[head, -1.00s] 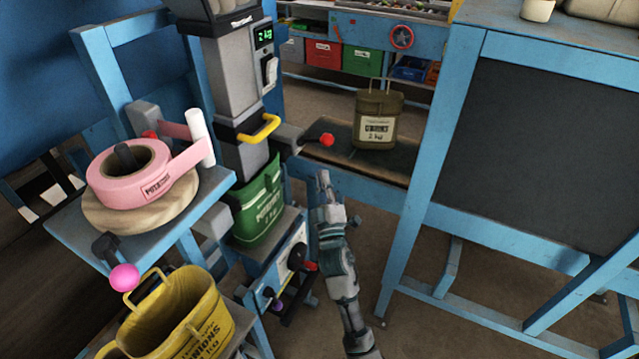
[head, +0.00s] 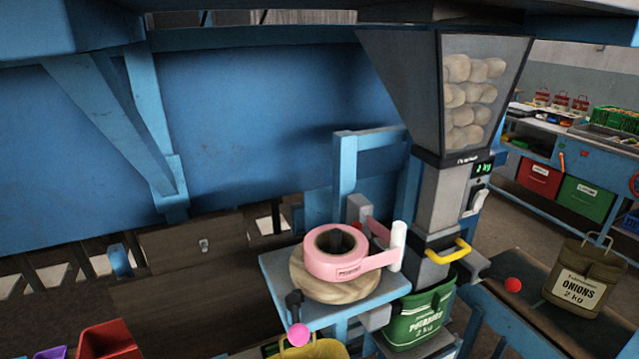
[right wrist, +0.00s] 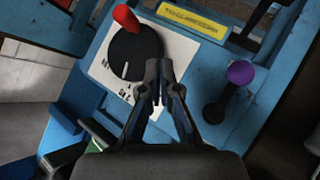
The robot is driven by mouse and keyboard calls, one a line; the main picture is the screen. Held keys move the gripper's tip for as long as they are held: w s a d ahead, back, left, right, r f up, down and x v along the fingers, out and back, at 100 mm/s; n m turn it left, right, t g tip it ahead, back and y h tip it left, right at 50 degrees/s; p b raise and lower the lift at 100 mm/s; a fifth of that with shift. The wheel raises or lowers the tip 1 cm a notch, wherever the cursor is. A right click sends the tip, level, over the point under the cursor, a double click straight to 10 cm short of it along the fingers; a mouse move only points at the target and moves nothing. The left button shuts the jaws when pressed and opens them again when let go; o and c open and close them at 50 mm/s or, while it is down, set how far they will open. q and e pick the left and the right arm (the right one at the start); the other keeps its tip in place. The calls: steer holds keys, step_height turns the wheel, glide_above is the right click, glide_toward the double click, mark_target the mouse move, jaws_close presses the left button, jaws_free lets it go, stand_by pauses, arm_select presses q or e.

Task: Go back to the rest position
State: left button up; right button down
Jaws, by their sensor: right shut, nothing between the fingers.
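My right gripper (right wrist: 158,82) shows in the right wrist view. Its fingers are together with nothing between them. It is in front of a blue panel (right wrist: 205,75) with a black dial (right wrist: 135,58) that has a red knob, and a lever with a purple ball (right wrist: 241,73). I cannot tell whether the fingertips touch the panel. Neither gripper shows in the head view now.
A hopper of potatoes (head: 470,95) stands above a green sack (head: 415,318). A pink tape roll (head: 335,258) lies on a blue stand to its left. A brown onions sack (head: 585,280) sits on a dark bench at right. Red bin (head: 108,342) at lower left.

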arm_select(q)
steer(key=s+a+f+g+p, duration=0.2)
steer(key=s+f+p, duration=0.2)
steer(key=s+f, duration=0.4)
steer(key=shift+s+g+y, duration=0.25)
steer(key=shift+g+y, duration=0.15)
arm_select(e)
steer(key=s+a+f+g+y, duration=0.1)
steer(key=s+a+f+g, duration=0.2)
steer(key=s+f, duration=0.3)
steer(key=s+a+f+m+g+y, duration=0.1)
steer(key=s+a+f+g, duration=0.2)
steer(key=s+f, duration=0.4)
steer(key=s+a+f+m+g+y, duration=0.1)
steer(key=s+a+f+g, duration=0.2)
steer(key=s, duration=1.7)
step_height(320, 180, down, 4)
steer(key=shift+a+g, duration=0.3)
steer(key=shift+a, duration=0.25)
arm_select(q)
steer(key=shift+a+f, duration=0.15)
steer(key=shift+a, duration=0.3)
arm_select(e)
steer(key=shift+a+r, duration=0.1)
steer(key=shift+a, duration=0.25)
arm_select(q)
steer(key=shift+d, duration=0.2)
arm_select(e)
steer(key=shift+d, duration=0.2)
